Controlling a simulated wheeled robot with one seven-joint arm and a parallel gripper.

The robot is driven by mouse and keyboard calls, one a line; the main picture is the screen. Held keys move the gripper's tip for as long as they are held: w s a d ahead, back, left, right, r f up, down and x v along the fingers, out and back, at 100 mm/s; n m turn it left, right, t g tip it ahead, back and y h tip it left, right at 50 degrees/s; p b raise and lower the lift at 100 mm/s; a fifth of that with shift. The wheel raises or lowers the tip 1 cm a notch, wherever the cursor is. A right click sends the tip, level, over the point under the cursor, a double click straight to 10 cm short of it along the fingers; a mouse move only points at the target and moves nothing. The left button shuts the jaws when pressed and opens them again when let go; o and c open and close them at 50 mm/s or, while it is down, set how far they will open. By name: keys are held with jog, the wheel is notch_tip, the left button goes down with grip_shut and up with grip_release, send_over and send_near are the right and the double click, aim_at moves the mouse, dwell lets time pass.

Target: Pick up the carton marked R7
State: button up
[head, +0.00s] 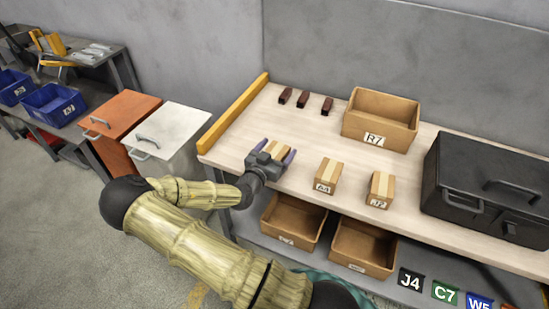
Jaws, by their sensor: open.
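My gripper (273,153) is open at the left part of the workbench (240,128), with its two purple fingers apart. A small brown carton with a pale tape strip (281,148) shows between and just beyond the fingers. Its label is hidden, and I cannot tell if the fingers touch it. A second small carton (328,173) stands to the right, its label seemingly A4. A third small carton (382,187) stands farther right; its label starts with R, the second character is unclear. A larger open box (372,140) at the back is labelled R7.
Several dark red blocks (303,99) lie at the back left, near a yellow edge rail (233,112). A black toolbox (485,180) fills the right end. Two open boxes (364,248) sit on the lower shelf. The bench middle between cartons and the large box is clear.

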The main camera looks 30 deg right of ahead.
aim_at(277, 149)
jog(key=shift+s, duration=0.15)
jog(key=shift+r, duration=0.1)
jog(key=c, duration=1.2)
notch_tip(277, 149, up, 10)
jog(key=shift+p, duration=0.3)
